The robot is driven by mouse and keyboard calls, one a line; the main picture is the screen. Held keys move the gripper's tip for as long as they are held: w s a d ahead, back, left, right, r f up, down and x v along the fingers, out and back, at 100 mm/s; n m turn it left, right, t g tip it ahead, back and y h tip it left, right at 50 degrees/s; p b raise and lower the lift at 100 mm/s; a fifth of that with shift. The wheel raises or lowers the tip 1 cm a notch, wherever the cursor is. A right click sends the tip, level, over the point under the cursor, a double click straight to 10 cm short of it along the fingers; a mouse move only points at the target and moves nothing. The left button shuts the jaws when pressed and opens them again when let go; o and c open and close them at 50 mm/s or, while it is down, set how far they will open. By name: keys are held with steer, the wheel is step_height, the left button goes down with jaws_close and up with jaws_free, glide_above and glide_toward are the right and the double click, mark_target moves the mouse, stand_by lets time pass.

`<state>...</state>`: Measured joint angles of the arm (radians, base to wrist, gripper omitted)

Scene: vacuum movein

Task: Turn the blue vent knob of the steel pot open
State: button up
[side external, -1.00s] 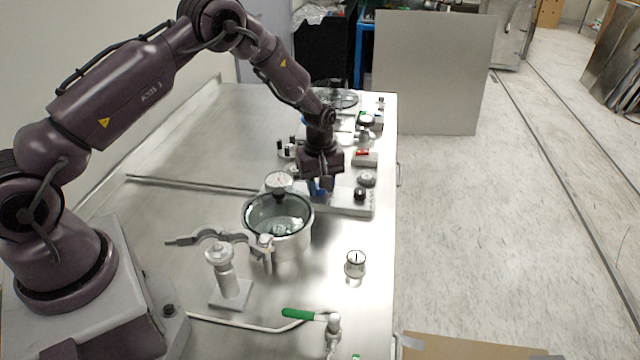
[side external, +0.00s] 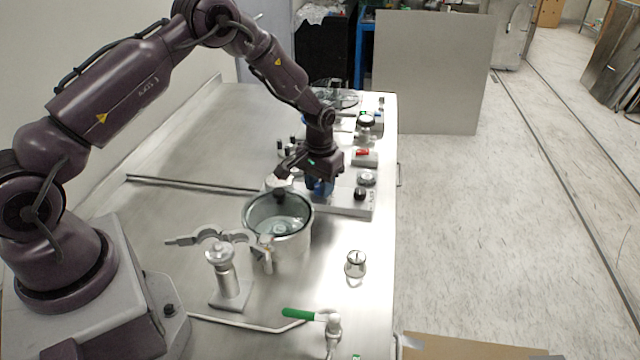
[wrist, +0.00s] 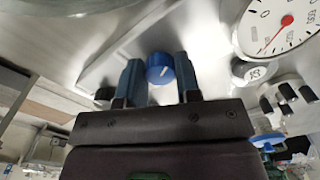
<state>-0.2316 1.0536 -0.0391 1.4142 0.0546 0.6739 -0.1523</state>
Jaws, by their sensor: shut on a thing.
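The blue vent knob (wrist: 158,71) shows in the wrist view between the two blue fingers of my gripper (wrist: 158,62), which is shut on it. A short white mark on the knob's face points slantwise. In the side view, my gripper (side external: 320,186) is low behind and right of the steel pot (side external: 290,243), and the knob itself cannot be told apart from the blue fingers. The pot has a glassy top and stands on the steel table.
A dial gauge with a red needle (wrist: 284,22) is close to the right of the fingers in the wrist view. A panel with a black knob (side external: 360,194) lies beside the gripper. A clamp stand (side external: 226,275), a small metal weight (side external: 355,264) and a green-handled valve (side external: 300,314) stand nearer.

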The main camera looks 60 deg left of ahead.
steer(key=m, duration=0.5)
steer(key=shift+m, duration=0.3)
stand_by(0.5)
steer(key=o, duration=0.9)
steer(key=shift+r, duration=0.1)
step_height(320, 180, up, 13)
steer(key=shift+f, duration=0.1)
